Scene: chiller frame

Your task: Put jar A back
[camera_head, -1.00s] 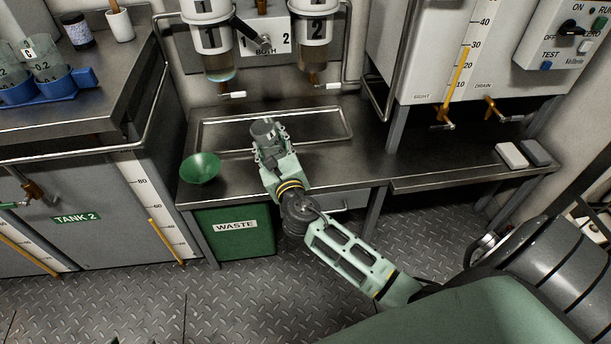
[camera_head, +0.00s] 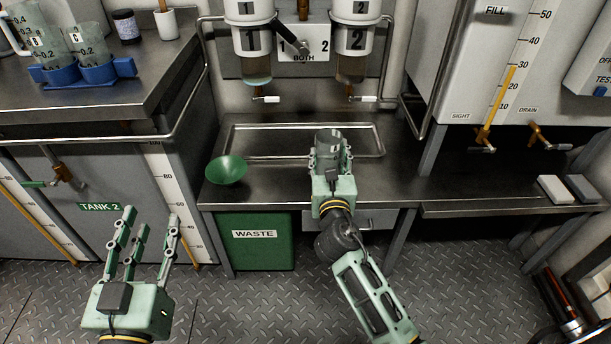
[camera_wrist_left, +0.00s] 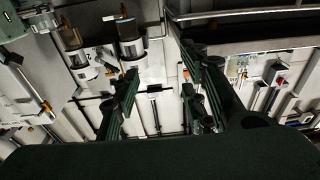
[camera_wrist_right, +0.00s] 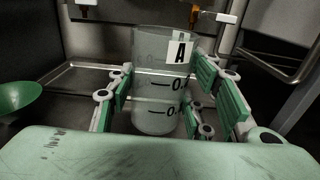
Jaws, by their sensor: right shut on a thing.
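Jar A (camera_wrist_right: 157,75) is a clear jar with a white "A" label and level marks, upright between the fingers in the right wrist view. My right gripper (camera_head: 330,155) is shut on it above the steel bench, in front of the drain tray; the jar's top (camera_head: 328,137) shows in the head view. My left gripper (camera_head: 143,235) is open and empty, raised over the floor at lower left. A blue rack (camera_head: 82,76) on the left counter holds two clear jars, B (camera_head: 40,45) and C (camera_head: 88,42).
A green bowl (camera_head: 227,170) sits on the bench left of my right gripper. Two dispensers with taps (camera_head: 265,98) hang above the drain tray (camera_head: 240,133). A rail (camera_head: 100,138) edges the left counter. A green waste bin (camera_head: 255,242) stands below the bench.

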